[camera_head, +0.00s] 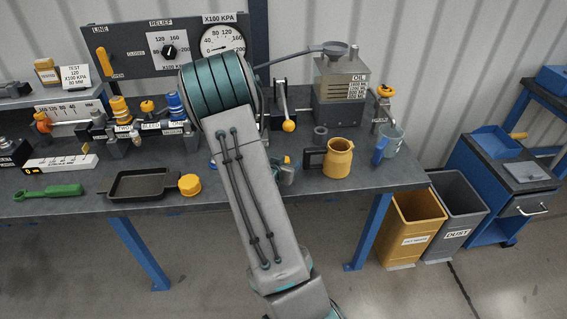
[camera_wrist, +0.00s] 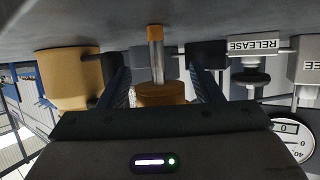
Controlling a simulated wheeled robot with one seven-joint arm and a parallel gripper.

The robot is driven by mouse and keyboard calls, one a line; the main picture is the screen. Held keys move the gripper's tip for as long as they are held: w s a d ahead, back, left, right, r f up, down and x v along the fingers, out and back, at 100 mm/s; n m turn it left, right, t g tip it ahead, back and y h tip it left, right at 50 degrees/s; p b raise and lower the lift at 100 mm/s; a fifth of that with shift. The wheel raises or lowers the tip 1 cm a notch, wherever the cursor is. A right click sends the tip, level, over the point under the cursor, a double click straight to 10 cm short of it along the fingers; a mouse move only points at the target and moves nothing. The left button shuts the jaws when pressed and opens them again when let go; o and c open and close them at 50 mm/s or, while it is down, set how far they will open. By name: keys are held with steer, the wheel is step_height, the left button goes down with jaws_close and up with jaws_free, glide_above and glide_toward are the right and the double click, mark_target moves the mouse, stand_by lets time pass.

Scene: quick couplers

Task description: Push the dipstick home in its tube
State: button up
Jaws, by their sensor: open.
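I cannot tell how far the rod sits in. My gripper (camera_wrist: 162,90) is open, with one finger on each side of the rod and block; contact is not clear.
A yellow jug (camera_head: 338,160) stands close on the right, also in the wrist view (camera_wrist: 68,78). The grey oil tank (camera_head: 340,92) and a yellow-knobbed lever (camera_head: 288,125) are behind. A black tray (camera_head: 143,184) and yellow cap (camera_head: 190,185) lie left. Bins (camera_head: 415,222) stand right.

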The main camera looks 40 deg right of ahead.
steer(key=c, duration=1.1)
steer(key=shift+r, duration=0.15)
steer(key=shift+r, duration=0.5)
steer(key=r, duration=0.3)
steer(key=shift+s+r, duration=0.1)
steer(key=shift+s, duration=0.1)
steer(key=s+r+b, duration=0.1)
steer(key=s+r, duration=0.2)
steer(key=s, duration=0.2)
steer(key=s+d+r+b, duration=0.1)
steer(key=s+r+b, duration=0.1)
steer(key=s, duration=0.4)
steer(key=shift+d+r, duration=0.15)
steer(key=shift+r, duration=0.6)
